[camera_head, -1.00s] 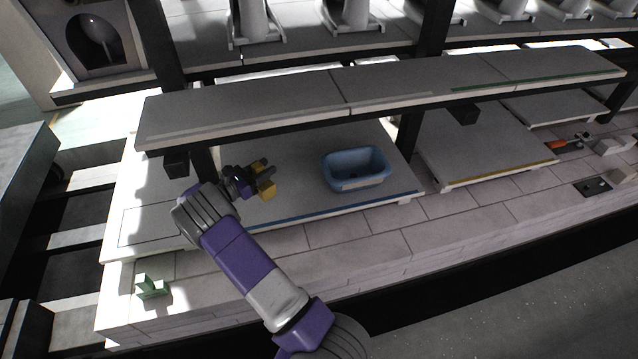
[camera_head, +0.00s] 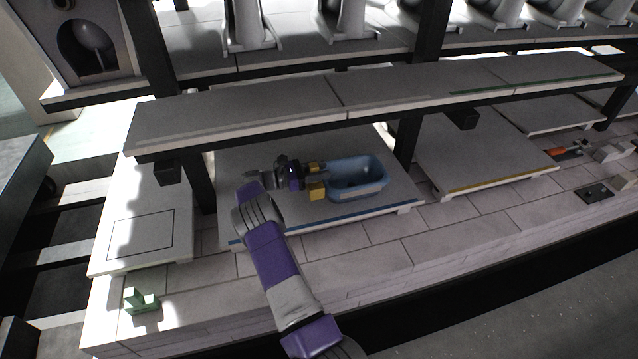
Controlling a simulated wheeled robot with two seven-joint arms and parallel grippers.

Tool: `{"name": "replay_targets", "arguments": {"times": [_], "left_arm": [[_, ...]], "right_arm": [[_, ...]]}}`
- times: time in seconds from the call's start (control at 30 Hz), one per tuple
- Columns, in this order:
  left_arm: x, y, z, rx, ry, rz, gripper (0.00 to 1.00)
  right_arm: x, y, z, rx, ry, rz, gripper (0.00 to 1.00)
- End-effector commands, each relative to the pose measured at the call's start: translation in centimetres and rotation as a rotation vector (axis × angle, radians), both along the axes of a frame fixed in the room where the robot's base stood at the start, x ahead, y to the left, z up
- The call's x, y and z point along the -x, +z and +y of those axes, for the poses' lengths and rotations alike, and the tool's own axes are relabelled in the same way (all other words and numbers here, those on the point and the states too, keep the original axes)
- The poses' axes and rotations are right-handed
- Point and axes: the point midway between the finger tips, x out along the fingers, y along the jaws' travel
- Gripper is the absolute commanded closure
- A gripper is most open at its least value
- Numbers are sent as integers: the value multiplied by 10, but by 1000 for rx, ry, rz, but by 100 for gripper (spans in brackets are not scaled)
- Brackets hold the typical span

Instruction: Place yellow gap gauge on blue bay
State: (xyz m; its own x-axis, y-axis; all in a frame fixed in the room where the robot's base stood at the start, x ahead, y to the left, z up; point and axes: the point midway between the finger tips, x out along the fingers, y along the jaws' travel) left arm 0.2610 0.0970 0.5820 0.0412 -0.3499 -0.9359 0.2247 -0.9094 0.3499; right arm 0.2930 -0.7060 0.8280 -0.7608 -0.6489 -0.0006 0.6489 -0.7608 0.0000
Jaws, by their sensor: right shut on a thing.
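The yellow gap gauge (camera_head: 317,192) is in my right gripper (camera_head: 312,178). The gripper is shut on it, with the fingers pointing right, and partly hides it. The blue bay is the pale slab (camera_head: 371,209) with a blue strip along its front edge, under the long raised shelf. The gauge is over this slab, just left of the blue basin; I cannot tell whether it touches the slab or the basin. My left gripper is not in view.
The blue basin (camera_head: 345,197) stands on the bay's right half. Dark posts and the raised shelf (camera_head: 290,105) bound the space. A green gauge (camera_head: 140,300) lies at lower left. A yellow-striped slab (camera_head: 480,165) is to the right.

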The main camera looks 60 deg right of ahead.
Motion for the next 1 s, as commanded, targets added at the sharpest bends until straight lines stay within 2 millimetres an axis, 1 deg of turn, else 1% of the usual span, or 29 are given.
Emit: {"name": "replay_targets", "arguments": {"times": [0.13, 0.23, 0.3, 0.5, 0.9, 1.0], "left_arm": [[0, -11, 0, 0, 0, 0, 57], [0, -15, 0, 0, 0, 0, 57], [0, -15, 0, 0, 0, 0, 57], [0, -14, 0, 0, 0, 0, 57], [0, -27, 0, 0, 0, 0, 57], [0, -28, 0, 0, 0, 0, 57]], "right_arm": [[0, -27, 0, 1, 0, 1, 100], [0, -40, 0, 1, 0, 2, 100], [0, -42, 0, 2, 0, 1, 100], [0, -40, 0, 3, 0, 0, 100], [0, -53, 0, 1, 1, 0, 100], [0, -54, 0, -1, 1, -1, 100]]}}
